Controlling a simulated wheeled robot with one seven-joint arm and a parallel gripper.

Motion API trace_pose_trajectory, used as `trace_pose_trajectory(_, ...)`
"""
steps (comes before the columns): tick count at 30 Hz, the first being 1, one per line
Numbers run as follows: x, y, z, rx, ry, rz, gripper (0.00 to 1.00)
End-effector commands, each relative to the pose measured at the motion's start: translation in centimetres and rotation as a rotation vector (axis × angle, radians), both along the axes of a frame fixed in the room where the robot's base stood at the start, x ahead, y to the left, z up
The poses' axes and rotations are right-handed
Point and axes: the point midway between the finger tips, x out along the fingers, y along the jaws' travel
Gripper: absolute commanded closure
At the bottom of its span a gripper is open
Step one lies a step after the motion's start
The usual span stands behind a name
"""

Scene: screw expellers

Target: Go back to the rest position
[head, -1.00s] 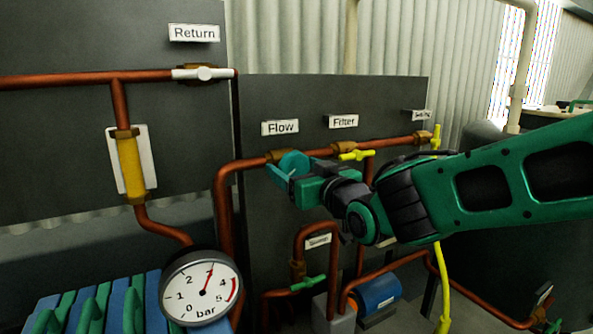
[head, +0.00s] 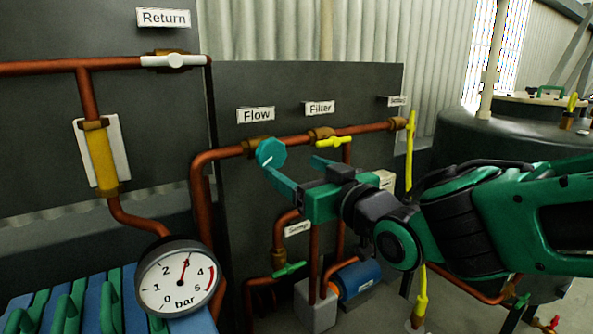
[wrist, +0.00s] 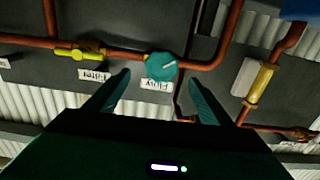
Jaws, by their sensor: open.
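My gripper (head: 292,171) is in the middle of the head view, its two green fingers spread apart with nothing between them. In the head view, one finger reaches close to the teal knob (head: 270,152) under the Flow label (head: 255,115); contact cannot be told there. In the wrist view my gripper (wrist: 161,92) shows both fingers apart, with the knob (wrist: 161,66) beyond them. My arm stretches in from the right of the head view.
Copper pipes (head: 227,152) run along the dark panels. A yellow Filter valve (head: 333,141) sits just above my gripper. A pressure gauge (head: 178,281) and green-handled blue units (head: 75,305) are at lower left. A dark tank (head: 470,135) stands behind my arm.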

Motion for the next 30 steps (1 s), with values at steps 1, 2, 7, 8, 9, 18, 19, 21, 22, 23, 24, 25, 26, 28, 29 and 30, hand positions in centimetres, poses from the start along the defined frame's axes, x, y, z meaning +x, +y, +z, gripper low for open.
trace_pose_trajectory(1, 0.0, 0.0, 0.0, 0.000, 0.000, 0.000, 0.25)
trace_pose_trajectory(2, 0.0, 0.0, 0.0, 0.000, 0.000, 0.000, 0.25)
trace_pose_trajectory(7, 0.4, -0.7, -0.3, -0.011, 0.011, -0.016, 0.25)
trace_pose_trajectory(8, 0.7, -1.2, -0.6, -0.019, 0.020, -0.027, 0.25)
trace_pose_trajectory(9, 1.2, -2.2, -1.1, -0.035, 0.038, -0.050, 0.25)
trace_pose_trajectory(18, 4.0, -17.7, -8.7, -0.219, 0.353, -0.353, 0.25)
trace_pose_trajectory(19, 3.8, -19.5, -9.5, -0.232, 0.392, -0.385, 0.25)
trace_pose_trajectory(21, 3.0, -23.6, -11.4, -0.261, 0.490, -0.460, 0.25)
trace_pose_trajectory(22, 2.5, -25.3, -12.1, -0.269, 0.533, -0.492, 0.25)
trace_pose_trajectory(23, 1.9, -27.1, -12.9, -0.278, 0.578, -0.524, 0.25)
trace_pose_trajectory(24, 0.9, -29.3, -13.9, -0.286, 0.638, -0.565, 0.25)
trace_pose_trajectory(25, 0.1, -30.9, -14.6, -0.289, 0.684, -0.596, 0.25)
trace_pose_trajectory(26, -0.9, -32.5, -15.3, -0.292, 0.732, -0.625, 0.25)
trace_pose_trajectory(28, -3.5, -36.0, -16.9, -0.290, 0.849, -0.692, 0.25)
trace_pose_trajectory(29, -4.8, -37.3, -17.5, -0.286, 0.901, -0.721, 0.25)
trace_pose_trajectory(30, -6.6, -39.0, -18.3, -0.279, 0.973, -0.755, 0.25)
